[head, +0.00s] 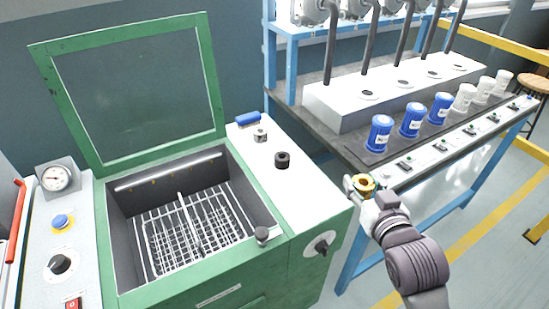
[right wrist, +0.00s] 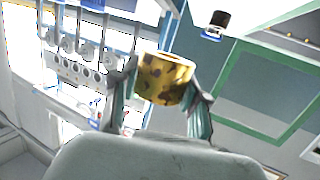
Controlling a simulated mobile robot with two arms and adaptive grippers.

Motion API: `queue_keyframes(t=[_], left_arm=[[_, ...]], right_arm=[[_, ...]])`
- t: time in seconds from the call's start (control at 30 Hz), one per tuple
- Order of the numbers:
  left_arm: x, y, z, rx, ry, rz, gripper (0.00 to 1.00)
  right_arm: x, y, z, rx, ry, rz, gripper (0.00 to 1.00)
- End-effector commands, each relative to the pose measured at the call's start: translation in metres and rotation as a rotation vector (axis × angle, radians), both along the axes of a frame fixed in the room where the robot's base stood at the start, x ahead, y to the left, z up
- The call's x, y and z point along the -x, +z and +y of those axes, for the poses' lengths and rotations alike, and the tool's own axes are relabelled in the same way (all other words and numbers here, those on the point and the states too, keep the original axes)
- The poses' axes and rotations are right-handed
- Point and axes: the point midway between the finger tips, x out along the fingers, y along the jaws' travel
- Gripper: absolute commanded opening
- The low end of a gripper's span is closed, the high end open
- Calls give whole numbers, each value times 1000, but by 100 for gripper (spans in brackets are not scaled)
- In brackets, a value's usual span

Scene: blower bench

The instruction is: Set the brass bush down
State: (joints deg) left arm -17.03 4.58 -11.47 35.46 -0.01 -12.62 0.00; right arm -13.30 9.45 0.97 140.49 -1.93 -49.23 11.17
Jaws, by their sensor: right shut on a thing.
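The brass bush (head: 364,181) is a short, gold-coloured ring with an open bore. My right gripper (head: 360,186) is shut on it and holds it in the air, off the right edge of the green machine's white top (head: 310,195) and in front of the blue bench. In the right wrist view the bush (right wrist: 166,79) sits between the two fingers of the gripper (right wrist: 160,92), its side mottled with dark patches. My left gripper is not in view.
The green machine's lid (head: 140,85) stands open over a wire basket (head: 190,235). A black ring (head: 282,160), a grey metal part (head: 260,135) and a blue item (head: 248,119) are on the white top; its right part is clear. Blue jars (head: 380,134) line the bench.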

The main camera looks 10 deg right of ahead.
Motion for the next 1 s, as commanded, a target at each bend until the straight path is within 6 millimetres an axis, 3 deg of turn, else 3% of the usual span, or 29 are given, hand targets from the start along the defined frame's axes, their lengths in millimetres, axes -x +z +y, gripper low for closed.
queue_keyframes(t=[0.03, 0.17, 0.6, 0.77, 1.0], left_arm=[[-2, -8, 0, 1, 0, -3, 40], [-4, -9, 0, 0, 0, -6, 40], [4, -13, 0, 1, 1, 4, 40], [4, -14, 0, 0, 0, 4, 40], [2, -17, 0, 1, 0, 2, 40]], right_arm=[[-1, -5, -3, 1, -2, -6, 0], [-13, -12, 2, -4, -3, -3, 0], [-79, -66, 64, -3, -3, -4, 0], [-87, -73, 71, -1, -3, -5, 0], [-87, -106, 72, 1, -3, -2, 0]])
